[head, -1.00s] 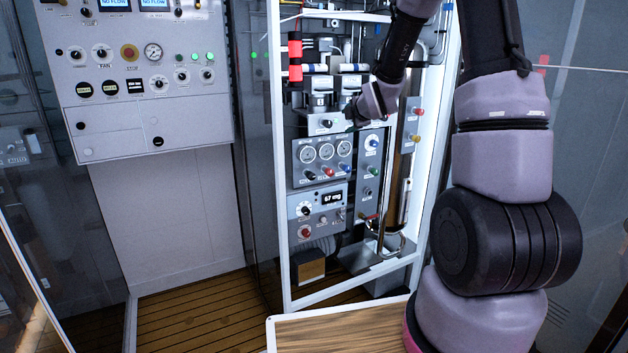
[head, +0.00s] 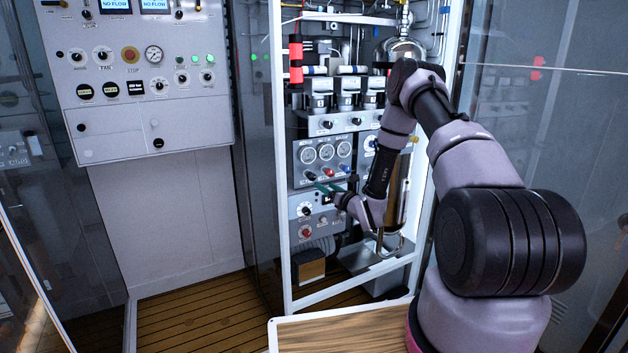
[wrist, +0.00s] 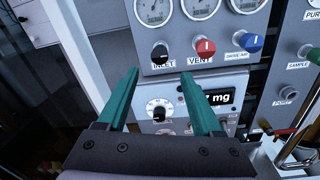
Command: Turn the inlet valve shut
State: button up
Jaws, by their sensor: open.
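The inlet valve is a black knob (wrist: 160,52) above the label INLET, at the lower left of the gauge panel in the wrist view. In the head view the knob (head: 311,175) sits just above and left of my fingertips. My gripper (wrist: 158,76) is open and empty, with two teal fingers pointing at the panel. In the wrist view the knob appears just beyond and above the gap between the fingertips. The fingers look apart from the knob. In the head view my gripper (head: 325,187) is partly hidden by my wrist.
A red VENT knob (wrist: 204,48) and a blue knob (wrist: 250,42) sit close to the right of the inlet knob. A lower panel has a dial (wrist: 159,110) and a mg display (wrist: 220,98). The white cabinet frame (head: 279,180) stands to the left.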

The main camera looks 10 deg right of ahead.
aim_at(313, 178)
jog(key=x, duration=0.9)
jog(key=shift+w, duration=0.1)
grip_shut()
